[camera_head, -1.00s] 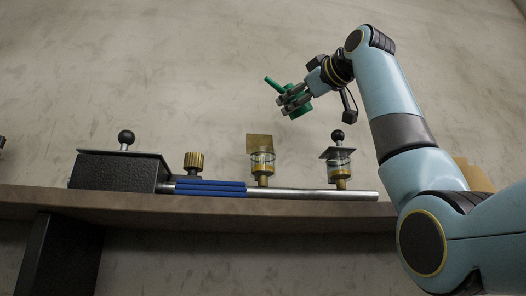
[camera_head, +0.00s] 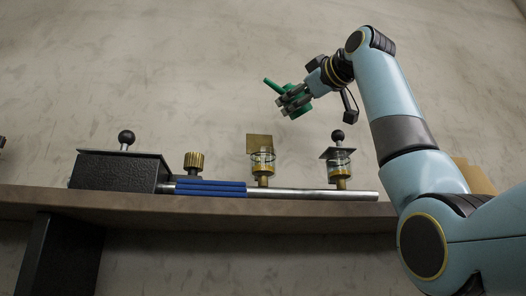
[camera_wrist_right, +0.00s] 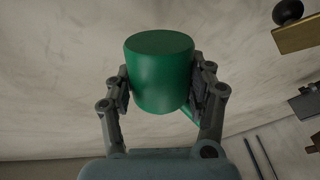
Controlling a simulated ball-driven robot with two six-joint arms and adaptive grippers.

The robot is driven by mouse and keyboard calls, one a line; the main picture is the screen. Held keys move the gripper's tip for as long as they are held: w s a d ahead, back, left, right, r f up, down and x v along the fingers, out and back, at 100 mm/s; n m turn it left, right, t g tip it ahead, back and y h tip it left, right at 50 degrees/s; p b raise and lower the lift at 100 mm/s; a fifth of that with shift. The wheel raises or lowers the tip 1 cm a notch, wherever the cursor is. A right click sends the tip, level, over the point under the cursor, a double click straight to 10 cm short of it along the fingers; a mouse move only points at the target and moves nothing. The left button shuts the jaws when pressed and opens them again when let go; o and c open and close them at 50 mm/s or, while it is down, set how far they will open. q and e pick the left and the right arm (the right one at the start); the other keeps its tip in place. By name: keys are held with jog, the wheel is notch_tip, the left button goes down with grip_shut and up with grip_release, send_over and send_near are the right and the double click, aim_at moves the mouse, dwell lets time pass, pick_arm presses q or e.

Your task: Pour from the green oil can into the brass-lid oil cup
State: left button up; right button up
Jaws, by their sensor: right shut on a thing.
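My right gripper (camera_head: 294,100) is shut on the green oil can (camera_head: 299,98) and holds it in the air, above and to the right of the brass-lid oil cup. The can is tilted, its thin spout pointing up and left.
A second glass cup (camera_head: 340,165) has a dark flat lid with a black knob (camera_head: 338,135). Both cups stand on a steel rail (camera_head: 310,194) on the shelf (camera_head: 300,213). A black box (camera_head: 120,172), a brass knob (camera_head: 194,162) and blue rolls (camera_head: 210,188) are to the left.

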aim_at(307, 107)
jog(key=shift+a+n, duration=0.1)
jog(key=shift+n, duration=0.5)
dwell(2.0)
jog(key=shift+f+n+y, duration=0.25)
jog(key=shift+n+y, duration=0.05)
dwell(1.7)
jog(key=shift+r, duration=0.1)
jog(key=m, duration=0.2)
jog(key=shift+r+m+h, duration=0.3)
jog(key=shift+h, duration=0.1)
jog(key=shift+w+d+m, duration=0.3)
jog(key=shift+d+m, duration=0.25)
jog(key=shift+m, duration=0.45)
jog(key=shift+w+d+r+m+h, duration=0.3)
jog(key=shift+d+r+m+h, duration=0.3)
jog(key=shift+m, duration=0.3)
jog(key=shift+w+d+f+m+g, duration=0.15)
jog(key=shift+f+m+g, duration=0.25)
jog(key=shift+f+m, duration=0.6)
jog(key=shift+w+d+f+m, duration=0.15)
jog(key=shift+w+d+m, duration=0.15)
jog(key=shift+m, duration=0.6)
